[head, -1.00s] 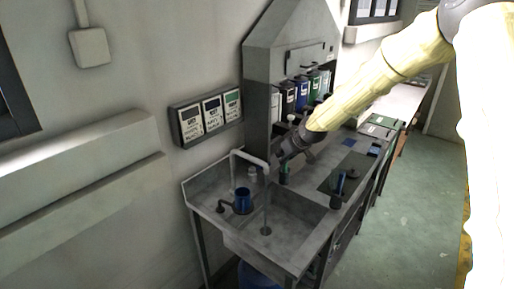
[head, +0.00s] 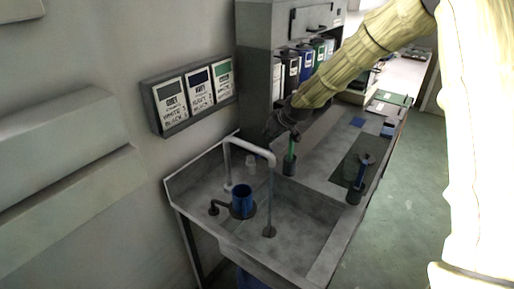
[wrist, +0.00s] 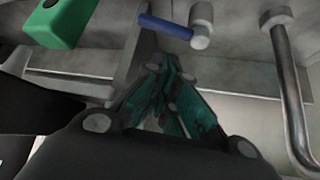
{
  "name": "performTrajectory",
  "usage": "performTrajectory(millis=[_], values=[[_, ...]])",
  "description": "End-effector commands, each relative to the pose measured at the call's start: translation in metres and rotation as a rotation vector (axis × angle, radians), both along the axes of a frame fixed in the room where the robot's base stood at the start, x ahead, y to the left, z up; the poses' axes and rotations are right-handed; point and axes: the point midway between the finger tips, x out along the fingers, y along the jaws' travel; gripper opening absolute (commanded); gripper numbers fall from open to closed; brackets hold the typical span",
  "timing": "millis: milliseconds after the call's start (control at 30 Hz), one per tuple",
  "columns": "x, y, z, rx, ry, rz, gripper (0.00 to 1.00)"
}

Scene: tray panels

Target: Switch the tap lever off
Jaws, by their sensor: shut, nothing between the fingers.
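The tap's pale arched spout (head: 250,148) stands over the grey sink (head: 315,235) in the head view. A thin vertical stream, apparently water, runs from its end to the drain. The spout pipe (wrist: 288,95) also shows at the right of the wrist view. A blue lever (wrist: 165,26) sticks out left from a pale round post (wrist: 201,22) in the wrist view, beyond my fingertips. I cannot make out the lever in the head view. My gripper (wrist: 168,90) is shut and empty. In the head view my gripper (head: 281,126) is behind and above the spout's end.
A blue cup (head: 242,201) sits in a dark holder at the sink's left. A green-handled tool (head: 291,150) stands in a dark pot close to my gripper. A sign panel (head: 195,96) hangs on the wall.

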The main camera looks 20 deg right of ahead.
Motion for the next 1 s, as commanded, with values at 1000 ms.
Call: performTrajectory(millis=[1000], values=[[0.029,0.010,-0.040,-0.001,0.002,0.001,0.00]])
